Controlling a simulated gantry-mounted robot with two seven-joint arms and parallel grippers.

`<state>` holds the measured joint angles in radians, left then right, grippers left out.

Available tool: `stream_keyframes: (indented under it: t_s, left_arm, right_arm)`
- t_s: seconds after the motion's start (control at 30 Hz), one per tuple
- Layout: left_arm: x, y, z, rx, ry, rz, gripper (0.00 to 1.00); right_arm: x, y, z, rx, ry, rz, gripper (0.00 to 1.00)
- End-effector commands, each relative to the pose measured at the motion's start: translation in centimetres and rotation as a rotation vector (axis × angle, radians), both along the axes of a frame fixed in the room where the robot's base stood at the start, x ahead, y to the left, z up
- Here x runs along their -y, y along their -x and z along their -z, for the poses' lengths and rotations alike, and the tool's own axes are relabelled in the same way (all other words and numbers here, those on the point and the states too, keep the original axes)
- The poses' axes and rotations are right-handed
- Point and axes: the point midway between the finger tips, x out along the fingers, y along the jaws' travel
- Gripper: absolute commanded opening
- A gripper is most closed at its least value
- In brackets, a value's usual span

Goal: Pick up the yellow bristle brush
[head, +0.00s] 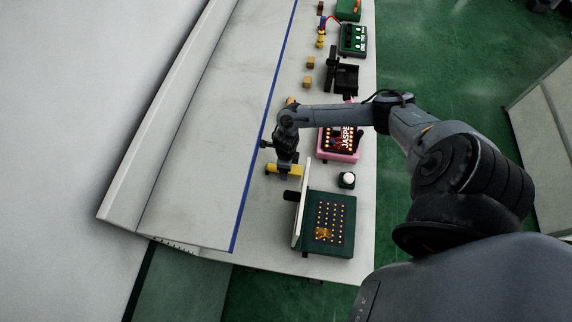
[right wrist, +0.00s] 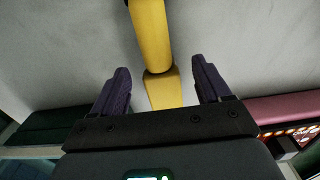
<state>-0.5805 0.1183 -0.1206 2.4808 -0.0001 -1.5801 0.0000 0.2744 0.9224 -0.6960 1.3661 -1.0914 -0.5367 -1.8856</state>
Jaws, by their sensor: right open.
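My right gripper (head: 284,163) is directly over the brush in the head view. In the right wrist view my right gripper (right wrist: 163,85) is open, with one dark finger on each side of the brush and a gap visible on both sides. The bristles cannot be made out. My left gripper is not in view.
A dark green box (head: 340,248) with a dotted board and an upright white panel (head: 302,205) stands close in front. A white-topped button (head: 347,179) and a pink box (head: 350,156) are to the right. The table (head: 262,225) left of the green box is clear.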

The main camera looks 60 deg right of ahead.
Motion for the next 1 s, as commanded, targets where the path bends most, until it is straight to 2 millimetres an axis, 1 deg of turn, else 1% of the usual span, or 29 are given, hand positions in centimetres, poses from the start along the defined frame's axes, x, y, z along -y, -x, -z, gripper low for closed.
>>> stream_keyframes:
  t_s: [0.03,0.1,0.17,0.47,0.83,0.87,1.0]
  left_arm:
    - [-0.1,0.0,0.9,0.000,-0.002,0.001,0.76]
    - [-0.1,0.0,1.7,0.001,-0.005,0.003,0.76]
    - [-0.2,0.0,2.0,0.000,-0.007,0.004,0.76]
    - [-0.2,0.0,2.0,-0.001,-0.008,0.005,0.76]
    - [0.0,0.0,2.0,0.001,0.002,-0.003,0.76]
    - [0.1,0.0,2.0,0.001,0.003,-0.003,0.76]
    - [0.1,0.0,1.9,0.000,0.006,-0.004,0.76]
  right_arm:
    - [0.0,0.2,1.3,-0.002,0.000,0.001,0.77]
    - [0.0,0.1,2.2,-0.001,0.000,0.001,0.77]
    - [0.0,0.1,2.7,0.000,0.000,0.001,0.77]
    - [0.0,0.1,2.8,0.000,0.000,0.000,0.77]
    - [0.0,0.1,2.8,0.000,0.000,0.000,0.20]
    - [0.0,0.1,2.7,0.000,0.000,0.000,0.18]
    - [0.0,0.1,2.7,0.000,0.000,0.000,0.18]
